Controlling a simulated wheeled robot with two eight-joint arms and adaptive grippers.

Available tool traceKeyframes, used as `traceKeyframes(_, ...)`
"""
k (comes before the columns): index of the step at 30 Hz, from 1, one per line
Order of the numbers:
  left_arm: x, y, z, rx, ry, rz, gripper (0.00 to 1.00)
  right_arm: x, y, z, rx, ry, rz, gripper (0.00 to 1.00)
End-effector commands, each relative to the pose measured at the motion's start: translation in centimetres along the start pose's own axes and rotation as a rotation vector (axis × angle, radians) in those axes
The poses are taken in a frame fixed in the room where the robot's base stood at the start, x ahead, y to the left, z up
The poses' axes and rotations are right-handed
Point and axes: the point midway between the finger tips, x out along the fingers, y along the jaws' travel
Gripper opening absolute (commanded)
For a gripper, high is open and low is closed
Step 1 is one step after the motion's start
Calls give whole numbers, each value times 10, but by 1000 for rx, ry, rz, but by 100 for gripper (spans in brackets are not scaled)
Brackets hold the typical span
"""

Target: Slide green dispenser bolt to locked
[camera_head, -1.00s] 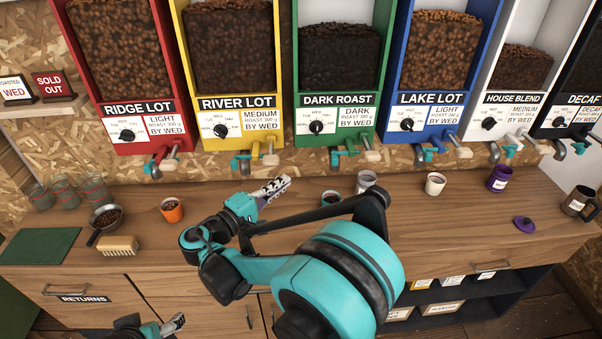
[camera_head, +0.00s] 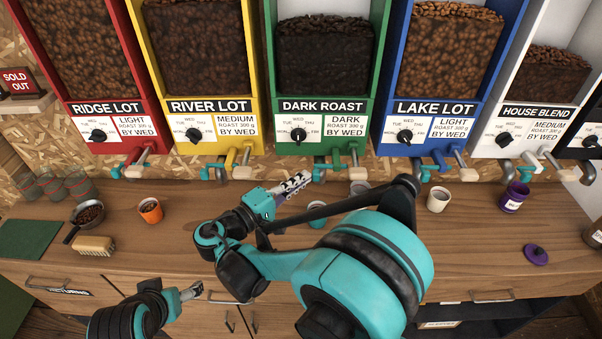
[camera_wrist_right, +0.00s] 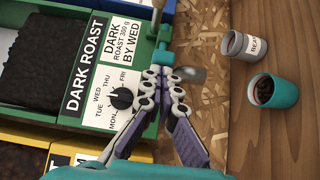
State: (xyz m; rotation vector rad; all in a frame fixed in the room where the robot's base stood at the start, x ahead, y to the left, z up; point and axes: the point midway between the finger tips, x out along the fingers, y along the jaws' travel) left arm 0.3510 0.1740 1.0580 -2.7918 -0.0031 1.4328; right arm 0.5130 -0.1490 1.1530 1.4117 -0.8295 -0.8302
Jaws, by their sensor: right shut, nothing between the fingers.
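The green DARK ROAST dispenser (camera_head: 268,150) stands in the middle of the row in the head view, and its panel (camera_wrist_right: 112,68) fills the left of the right wrist view. Under it are a metal spout, a teal bolt part (camera_head: 320,175) and a pale knob (camera_head: 357,174).
A teal cup of beans (camera_wrist_right: 272,92) and a grey labelled cup (camera_wrist_right: 244,44) stand on the counter near the green spout. Yellow (camera_head: 215,150) and blue (camera_head: 388,148) dispensers flank it. An orange cup (camera_head: 151,212) stands left, a white cup (camera_head: 438,202) right.

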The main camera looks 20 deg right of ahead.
Motion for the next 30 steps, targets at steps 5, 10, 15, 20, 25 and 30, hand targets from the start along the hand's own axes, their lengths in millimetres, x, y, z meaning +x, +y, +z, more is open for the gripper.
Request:
traceKeyframes(5,0,0,0,0,0,0,77,-1,0,0,0,0,0,0)
traceKeyframes(10,0,0,0,0,0,0,77,1,0,2,0,-1,0,0)
traceKeyframes(15,1,0,0,0,0,0,77,17,0,17,0,-3,0,0)
traceKeyframes(20,1,0,1,0,0,0,77,28,0,29,0,-1,0,0)
traceKeyframes(25,1,0,1,0,0,0,77,28,0,30,0,-2,0,0)
traceKeyframes(30,1,0,1,0,0,0,77,29,0,29,0,-3,0,0)
